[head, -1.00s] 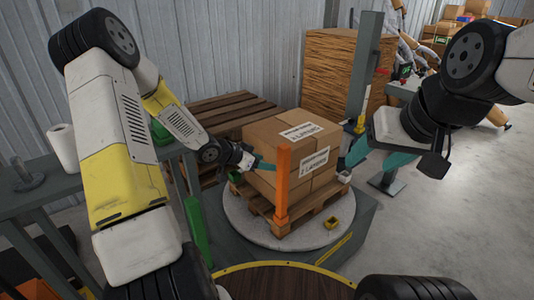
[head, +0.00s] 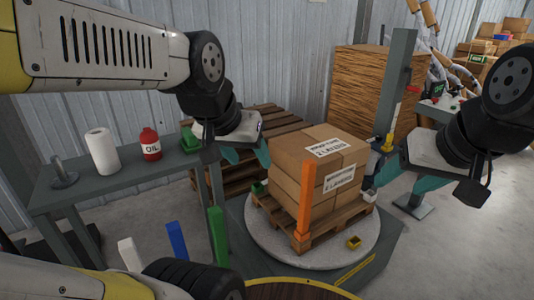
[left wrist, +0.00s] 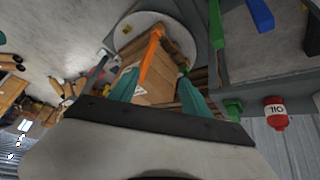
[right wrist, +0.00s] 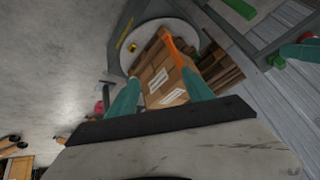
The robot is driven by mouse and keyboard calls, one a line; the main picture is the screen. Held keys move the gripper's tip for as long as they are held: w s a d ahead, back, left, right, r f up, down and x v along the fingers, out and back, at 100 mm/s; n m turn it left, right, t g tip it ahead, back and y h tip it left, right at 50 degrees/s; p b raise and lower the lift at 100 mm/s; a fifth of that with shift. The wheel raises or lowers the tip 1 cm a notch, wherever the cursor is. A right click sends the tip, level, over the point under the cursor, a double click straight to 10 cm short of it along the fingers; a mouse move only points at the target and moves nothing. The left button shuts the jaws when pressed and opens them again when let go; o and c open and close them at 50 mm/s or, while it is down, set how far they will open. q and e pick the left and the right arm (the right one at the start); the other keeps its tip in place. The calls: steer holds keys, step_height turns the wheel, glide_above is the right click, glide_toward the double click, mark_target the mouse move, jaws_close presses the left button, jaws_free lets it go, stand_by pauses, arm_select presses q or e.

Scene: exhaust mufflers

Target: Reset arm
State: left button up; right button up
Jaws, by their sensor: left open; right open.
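My left gripper (head: 246,156) is open and empty, held in the air left of the cardboard boxes (head: 290,175). Its two teal fingers (left wrist: 160,92) are spread apart in the left wrist view. My right gripper (head: 393,182) is open and empty, in the air right of the boxes. Its teal fingers (right wrist: 162,98) are also spread in the right wrist view. The boxes carry white labels and sit on a wooden pallet (head: 330,222) on a round grey turntable (head: 368,238). An orange post (head: 305,200) stands at the pallet's near corner.
A grey bench (head: 120,183) at left holds a paper roll (head: 102,152), a red oil bottle (head: 150,144) and a green item. Green (head: 217,235), blue (head: 177,242) and white posts stand in front. A grey column (head: 395,85) and a large stack (head: 365,92) are behind the boxes.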

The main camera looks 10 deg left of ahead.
arm_select(q)
steer(key=shift+s+d+r+h, duration=0.15)
steer(key=shift+s+d, duration=0.15)
steer(key=shift+s, duration=0.35)
steer(key=shift+s+d+h, duration=0.15)
steer(key=shift+s+d, duration=0.1)
steer(key=shift+s, duration=0.35)
steer(key=shift+c, duration=0.5)
